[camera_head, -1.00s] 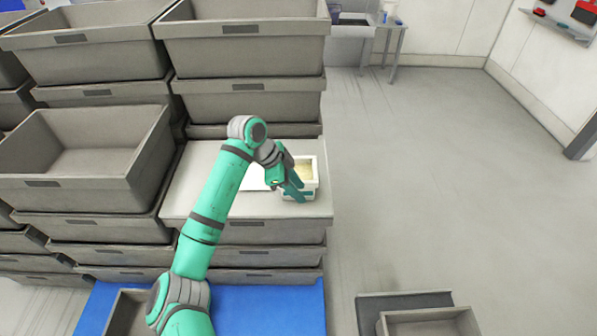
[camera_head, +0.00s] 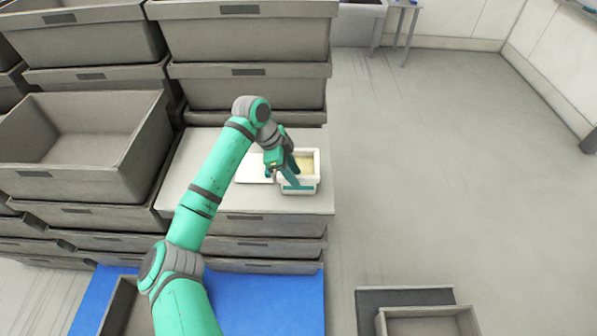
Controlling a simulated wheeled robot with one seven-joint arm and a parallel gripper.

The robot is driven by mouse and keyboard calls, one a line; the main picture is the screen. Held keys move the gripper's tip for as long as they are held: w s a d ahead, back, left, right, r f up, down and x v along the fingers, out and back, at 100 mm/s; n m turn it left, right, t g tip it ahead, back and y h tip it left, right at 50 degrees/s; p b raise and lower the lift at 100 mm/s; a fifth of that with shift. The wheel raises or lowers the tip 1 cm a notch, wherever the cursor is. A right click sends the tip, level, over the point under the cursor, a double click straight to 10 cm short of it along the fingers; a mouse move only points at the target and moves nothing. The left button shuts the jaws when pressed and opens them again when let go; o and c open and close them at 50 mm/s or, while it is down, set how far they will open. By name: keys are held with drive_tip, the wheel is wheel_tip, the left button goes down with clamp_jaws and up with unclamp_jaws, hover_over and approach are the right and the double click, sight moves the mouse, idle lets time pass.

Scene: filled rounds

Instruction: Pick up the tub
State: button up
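The tub (camera_head: 310,181) is a small white box-like container with pale yellow contents. It stands upright near the right edge of a light grey surface (camera_head: 226,202) on top of stacked crates. My gripper (camera_head: 283,179) is at the tub's left side, pointing down. Its teal fingers overlap the tub's left wall and part of its front in the picture. I cannot tell whether the fingers touch the tub or how far apart they are. The gripper hides the tub's left part.
A flat white item (camera_head: 252,171) lies left of the tub, partly behind my arm. Tall stacks of grey crates (camera_head: 246,87) rise behind, and an open empty crate (camera_head: 84,147) is at left. A blue mat (camera_head: 268,300) lies in front.

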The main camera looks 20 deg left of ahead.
sight(302, 181)
drive_tip(key=x, duration=0.4)
drive_tip(key=shift+d, duration=0.45)
drive_tip(key=shift+d+f, duration=0.2)
drive_tip(key=shift+f, duration=0.3)
drive_tip(key=shift+w, duration=0.1)
clamp_jaws()
drive_tip(key=shift+r, duration=0.1)
idle(0.4)
